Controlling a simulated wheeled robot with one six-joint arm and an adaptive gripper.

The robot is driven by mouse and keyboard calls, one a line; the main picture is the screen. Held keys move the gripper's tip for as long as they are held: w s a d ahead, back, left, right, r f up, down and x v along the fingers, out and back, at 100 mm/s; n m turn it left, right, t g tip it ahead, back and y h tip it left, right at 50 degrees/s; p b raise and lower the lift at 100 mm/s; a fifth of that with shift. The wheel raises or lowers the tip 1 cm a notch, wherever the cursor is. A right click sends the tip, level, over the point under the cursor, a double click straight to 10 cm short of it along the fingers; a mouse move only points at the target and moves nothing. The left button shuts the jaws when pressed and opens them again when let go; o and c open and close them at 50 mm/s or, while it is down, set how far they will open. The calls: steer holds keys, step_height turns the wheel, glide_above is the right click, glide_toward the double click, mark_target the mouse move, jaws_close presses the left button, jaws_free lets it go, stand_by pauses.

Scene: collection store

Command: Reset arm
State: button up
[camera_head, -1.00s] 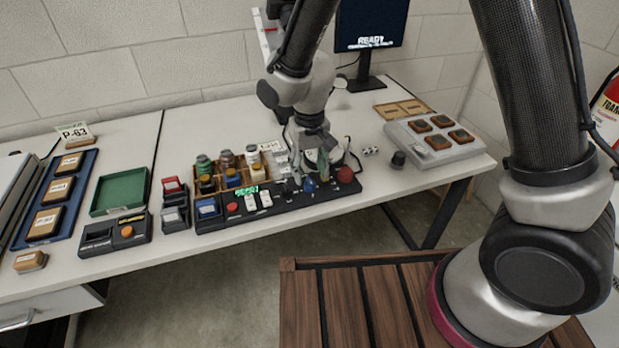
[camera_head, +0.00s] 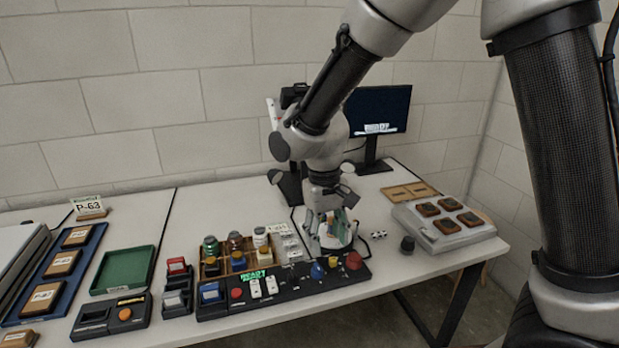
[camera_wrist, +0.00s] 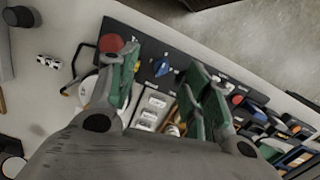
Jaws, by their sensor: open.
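My gripper (camera_head: 333,243) hangs pointing down over the right part of the black control panel (camera_head: 285,293). In the wrist view its two green-padded fingers (camera_wrist: 165,72) are spread apart with nothing between them. The panel, with a red knob (camera_wrist: 110,43) and a blue knob (camera_wrist: 161,67), shows below and beyond the fingers. In the head view the fingers partly overlap the white round item behind the panel, and I cannot tell the exact gap to it.
A wooden rack of small jars (camera_head: 238,262) stands left of the gripper. A grey box with brown pads (camera_head: 446,242) lies to the right, near a dark knob (camera_head: 407,244). A monitor (camera_head: 377,112) stands behind. A green tray (camera_head: 124,270) lies left.

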steer(key=s+d+r+m+t, duration=0.1)
steer(key=s+d+r, duration=0.4)
steer(key=d, duration=0.5)
steer(key=s+d+r+m+t, duration=0.2)
steer(key=s+d+r, duration=0.2)
steer(key=d+r, duration=0.3)
steer(key=s+d+r+m+t, duration=0.1)
steer(key=s+d+r, duration=0.4)
steer(key=d, duration=0.9)
step_height(320, 180, up, 2)
steer(key=shift+s+r+m+t+y, duration=0.1)
steer(key=shift+s+m+t+y, duration=0.25)
steer(key=shift+t, duration=0.25)
